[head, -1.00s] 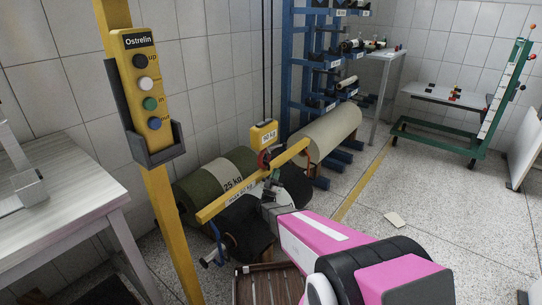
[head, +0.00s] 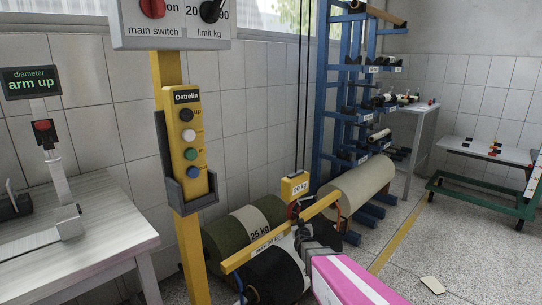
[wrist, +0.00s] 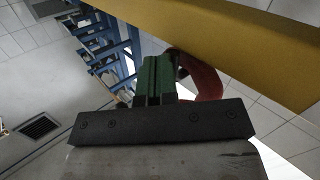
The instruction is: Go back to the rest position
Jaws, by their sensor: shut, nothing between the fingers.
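My gripper (head: 301,226) is at the end of my pink arm, just below the yellow hoist beam (head: 245,257) in the head view. In the wrist view its green fingers (wrist: 156,72) are together with nothing between them. A red hook (wrist: 205,80) is close beside the fingers, under the yellow beam (wrist: 240,40); I cannot tell whether they touch. In the head view the red hook (head: 292,210) is partly hidden below the yellow 80 kg block (head: 295,186).
A dark green roll (head: 228,230) marked 25 kg and a beige roll (head: 360,185) lie near the beam. A yellow post carries the button box (head: 187,145). A pale table (head: 75,265) stands at left, a blue rack (head: 335,90) behind. Open floor is at right, with a paper piece (head: 432,285).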

